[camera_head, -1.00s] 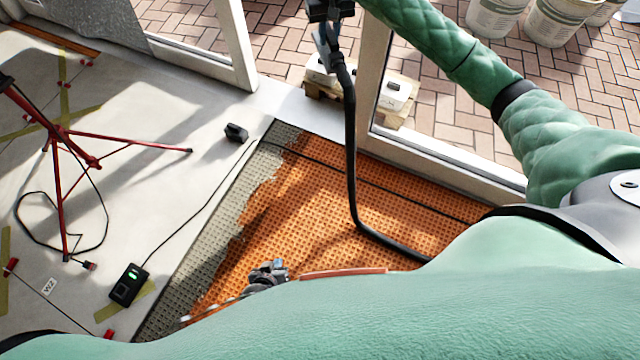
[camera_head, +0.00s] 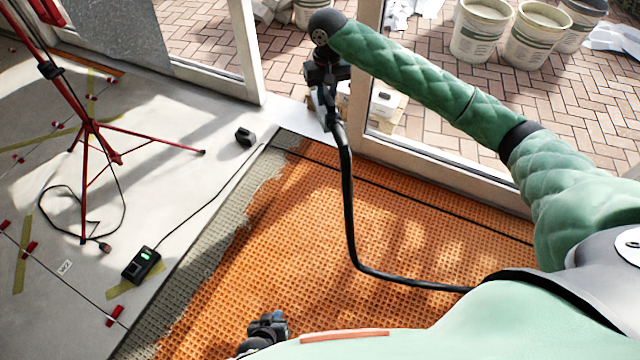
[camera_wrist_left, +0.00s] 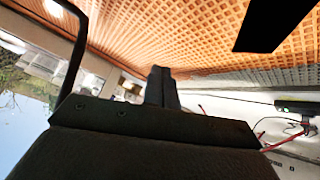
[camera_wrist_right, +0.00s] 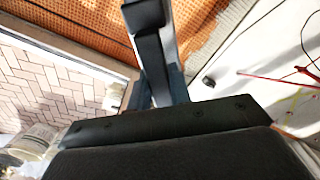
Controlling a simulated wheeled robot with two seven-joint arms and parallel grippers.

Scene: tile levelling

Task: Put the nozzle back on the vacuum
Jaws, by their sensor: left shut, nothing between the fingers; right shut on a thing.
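My right gripper (camera_head: 324,108) is at upper middle in the head view, above the strip by the door frame. It is shut on the upper end of a black hose (camera_head: 348,205). The hose hangs down, bends above the orange mat and runs right behind my body. In the right wrist view, a dark bar-like part of the hose (camera_wrist_right: 149,45) lies along the fingers. My left gripper (camera_head: 268,322) is low in the head view, over the orange mat, shut and empty. The hose (camera_wrist_left: 78,55) also curves through the left wrist view. I cannot identify a separate nozzle or the vacuum body.
The orange mat (camera_head: 400,235) covers the floor ahead, with grey mortar along its left edge. A black device with a green light (camera_head: 141,265), a small black block (camera_head: 245,137) and a red tripod (camera_head: 95,135) stand left. White buckets (camera_head: 481,30) stand outside the door frame.

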